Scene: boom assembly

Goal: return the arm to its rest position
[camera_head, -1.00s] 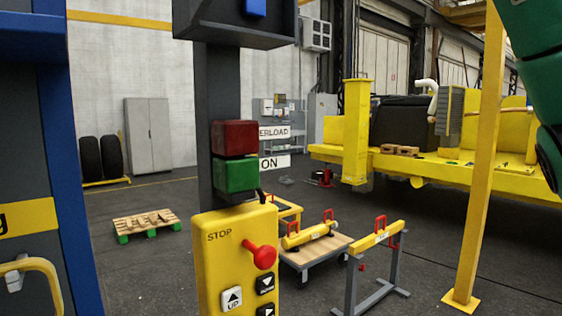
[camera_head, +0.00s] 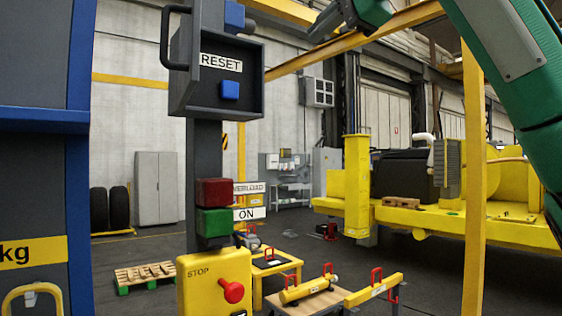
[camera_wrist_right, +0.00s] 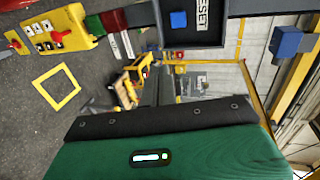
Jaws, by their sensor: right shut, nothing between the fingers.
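My right arm (camera_head: 505,60) is green and comes in from the upper right of the head view. It reaches up past the top edge. My right gripper (camera_head: 322,28) is dark and shows at the top of the head view, in the air to the right of the RESET box. Its fingers are together with nothing between them. In the right wrist view the gripper (camera_wrist_right: 160,85) points up from the green wrist, clear of the panel. My left gripper is in neither view.
The grey RESET box (camera_head: 187,90) with blue buttons stands on a post above the red and green lamps and the yellow STOP panel (camera_head: 205,280). A yellow post (camera_head: 474,180) stands at right. A blue frame (camera_head: 78,190) is at left. The yellow machine is farther back.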

